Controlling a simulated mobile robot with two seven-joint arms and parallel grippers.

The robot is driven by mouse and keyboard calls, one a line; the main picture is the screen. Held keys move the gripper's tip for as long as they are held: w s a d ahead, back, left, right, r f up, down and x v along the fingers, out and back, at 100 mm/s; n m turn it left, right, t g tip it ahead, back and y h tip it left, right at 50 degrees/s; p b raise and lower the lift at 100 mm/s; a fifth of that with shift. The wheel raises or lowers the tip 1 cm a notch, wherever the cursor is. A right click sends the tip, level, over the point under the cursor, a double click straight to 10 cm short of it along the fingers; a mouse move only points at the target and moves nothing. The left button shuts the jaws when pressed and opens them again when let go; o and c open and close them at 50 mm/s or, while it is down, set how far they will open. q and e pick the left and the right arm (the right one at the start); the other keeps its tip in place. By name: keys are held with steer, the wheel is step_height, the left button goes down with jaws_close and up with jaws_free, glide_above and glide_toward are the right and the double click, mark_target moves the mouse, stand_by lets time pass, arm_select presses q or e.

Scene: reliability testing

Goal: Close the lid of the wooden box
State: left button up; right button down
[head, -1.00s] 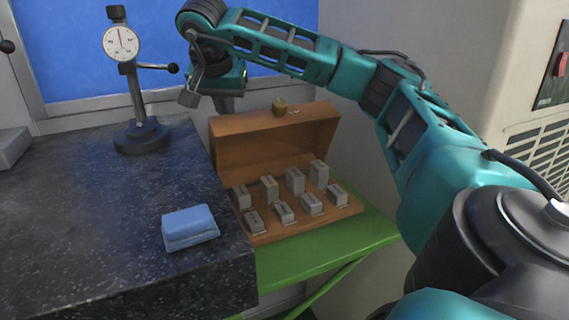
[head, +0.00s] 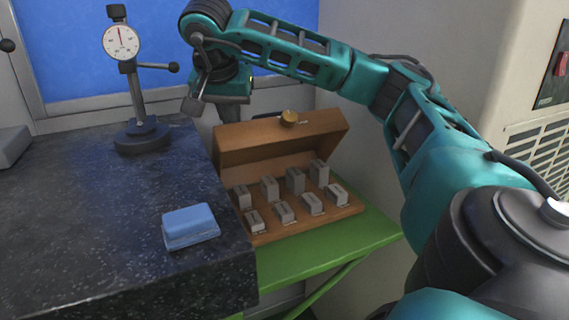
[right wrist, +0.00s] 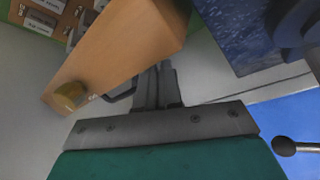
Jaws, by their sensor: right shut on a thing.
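The wooden box (head: 315,212) sits open on a green stand, with several grey metal blocks (head: 295,181) inside. Its lid (head: 265,137) is raised and leans slightly forward over the blocks. A round brass clasp (head: 289,117) is on the lid's upper edge. My right gripper (head: 230,113) is at the far side of the lid, near its left end, with its fingertips partly hidden behind it. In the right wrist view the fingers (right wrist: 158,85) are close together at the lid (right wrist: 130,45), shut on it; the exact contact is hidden. My left gripper is not in view.
A dark granite table (head: 80,230) stands left of the box, close to it. On it are a dial gauge stand (head: 140,130) and a blue block or cloth (head: 190,226). The green stand (head: 325,250) has free room in front of the box. A pale machine is at right.

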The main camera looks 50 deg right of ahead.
steer(key=r+p, duration=0.1)
steer(key=p, duration=0.2)
steer(key=shift+w+d+r+g+p, duration=0.3)
steer(key=shift+w+d+r+p, duration=0.05)
steer(key=shift+r+p, duration=0.05)
step_height(320, 180, up, 5)
steer(key=shift+f+p, duration=0.2)
steer(key=shift+p, duration=0.3)
steer(key=shift+s, duration=0.15)
